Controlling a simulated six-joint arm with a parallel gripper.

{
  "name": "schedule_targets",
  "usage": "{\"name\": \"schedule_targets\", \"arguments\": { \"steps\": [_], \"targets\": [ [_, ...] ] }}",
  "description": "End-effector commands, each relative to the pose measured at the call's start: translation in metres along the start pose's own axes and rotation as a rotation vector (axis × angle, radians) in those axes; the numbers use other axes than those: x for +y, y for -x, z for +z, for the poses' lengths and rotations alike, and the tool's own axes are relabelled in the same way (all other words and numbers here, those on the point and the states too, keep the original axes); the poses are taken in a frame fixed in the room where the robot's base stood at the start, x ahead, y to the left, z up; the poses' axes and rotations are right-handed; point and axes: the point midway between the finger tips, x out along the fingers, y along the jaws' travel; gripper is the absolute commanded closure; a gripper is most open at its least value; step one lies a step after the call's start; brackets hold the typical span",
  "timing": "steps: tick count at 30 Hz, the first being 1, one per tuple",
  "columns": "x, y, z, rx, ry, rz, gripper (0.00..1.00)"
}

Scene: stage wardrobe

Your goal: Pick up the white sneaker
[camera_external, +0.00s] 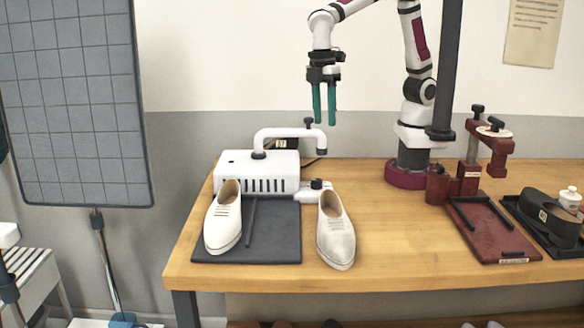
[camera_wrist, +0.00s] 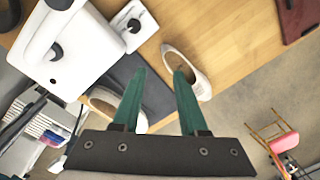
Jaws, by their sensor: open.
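Two pale lace-up shoes stand at the front of the table in the external view. A cream-white one (camera_external: 223,218) rests on the dark mat (camera_external: 275,243). A greyer white one (camera_external: 336,232) stands on bare wood just right of the mat. I cannot tell for sure which is the white sneaker. My gripper (camera_external: 324,120) has teal fingers pointing down, apart and empty, high above the table behind the shoes. In the wrist view my gripper (camera_wrist: 160,75) shows one shoe (camera_wrist: 189,72) beyond the right finger and the other (camera_wrist: 104,100) partly hidden behind the left finger.
A white machine with an arched arm (camera_external: 256,172) stands behind the mat. A dark red press (camera_external: 478,160), a red tray (camera_external: 492,232) and a black device (camera_external: 548,215) are at the right. The wooden table (camera_external: 400,235) is clear between the greyer shoe and the red tray.

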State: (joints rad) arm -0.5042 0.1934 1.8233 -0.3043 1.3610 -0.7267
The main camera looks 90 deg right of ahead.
Motion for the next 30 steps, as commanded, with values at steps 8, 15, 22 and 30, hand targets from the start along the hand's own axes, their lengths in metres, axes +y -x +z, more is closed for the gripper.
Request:
{"name": "schedule_targets", "arguments": {
  "steps": [8,15,22,30],
  "targets": [
    [-0.066,-0.063,-0.108,-0.038,0.633,0.036,0.57],
    [-0.064,-0.128,-0.106,-0.041,0.640,0.034,0.57],
    [-0.062,-0.166,-0.106,-0.038,0.638,0.036,0.57],
    [-0.065,-0.213,-0.108,-0.036,0.634,0.037,0.57]
  ]
}}
